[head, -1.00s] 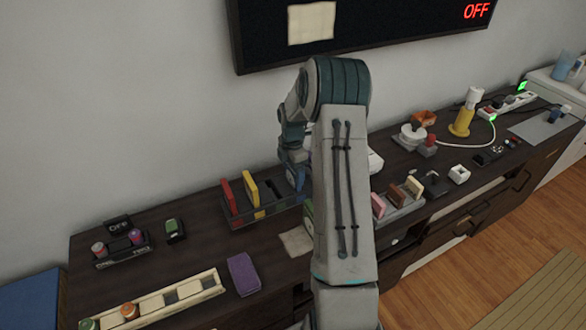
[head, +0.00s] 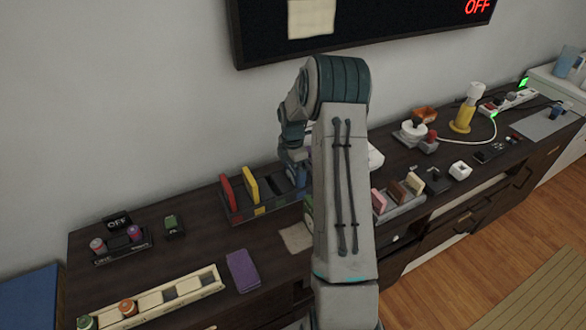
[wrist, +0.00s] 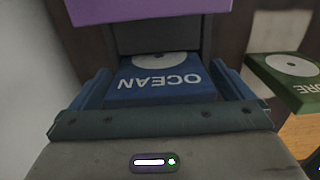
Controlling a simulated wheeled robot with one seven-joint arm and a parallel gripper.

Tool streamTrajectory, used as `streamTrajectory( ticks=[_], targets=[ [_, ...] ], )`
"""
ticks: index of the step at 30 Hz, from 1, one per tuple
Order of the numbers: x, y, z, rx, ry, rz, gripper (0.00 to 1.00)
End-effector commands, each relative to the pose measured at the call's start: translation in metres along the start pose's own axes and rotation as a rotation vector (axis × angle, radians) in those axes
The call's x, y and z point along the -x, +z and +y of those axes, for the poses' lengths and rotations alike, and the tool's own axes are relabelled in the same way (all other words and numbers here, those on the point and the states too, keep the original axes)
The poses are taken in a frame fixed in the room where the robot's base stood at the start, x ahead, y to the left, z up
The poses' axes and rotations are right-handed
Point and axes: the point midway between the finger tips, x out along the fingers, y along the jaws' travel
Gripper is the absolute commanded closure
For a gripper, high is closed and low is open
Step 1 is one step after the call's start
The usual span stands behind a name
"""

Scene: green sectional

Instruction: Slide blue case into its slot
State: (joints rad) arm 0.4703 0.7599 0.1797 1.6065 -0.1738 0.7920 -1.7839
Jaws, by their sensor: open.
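The blue case (wrist: 165,85), with "OCEAN" and a pale disc on its face, lies between the two fingers of my gripper (wrist: 160,74) in the wrist view. The fingers are open, one on each side of it. In the head view a bit of the blue case (head: 302,176) shows at the right end of the dark rack (head: 240,213), beside my arm. The rack holds a red case (head: 226,192) and a yellow case (head: 250,184) upright. My arm hides much of the gripper and the rack's right end, so how deep the blue case sits is unclear.
A green case (wrist: 290,75) is at the right in the wrist view, and a purple thing (wrist: 150,8) crosses its top. A purple case (head: 243,271) lies on the dark cabinet top. A second rack (head: 400,205) with several small blocks stands right of my arm.

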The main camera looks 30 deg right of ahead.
Motion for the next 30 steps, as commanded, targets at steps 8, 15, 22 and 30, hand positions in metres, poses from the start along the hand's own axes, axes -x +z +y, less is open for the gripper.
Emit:
streamTrajectory(
  ticks=[8,15,22,30],
  targets=[
    [0.047,0.001,0.001,0.000,0.006,-0.003,0.00],
    [0.101,0.001,0.001,0.000,0.006,-0.003,0.00],
    [0.131,0.000,0.000,0.000,0.003,0.000,0.00],
    [0.136,0.000,0.000,0.000,0.001,0.000,0.00]
  ],
)
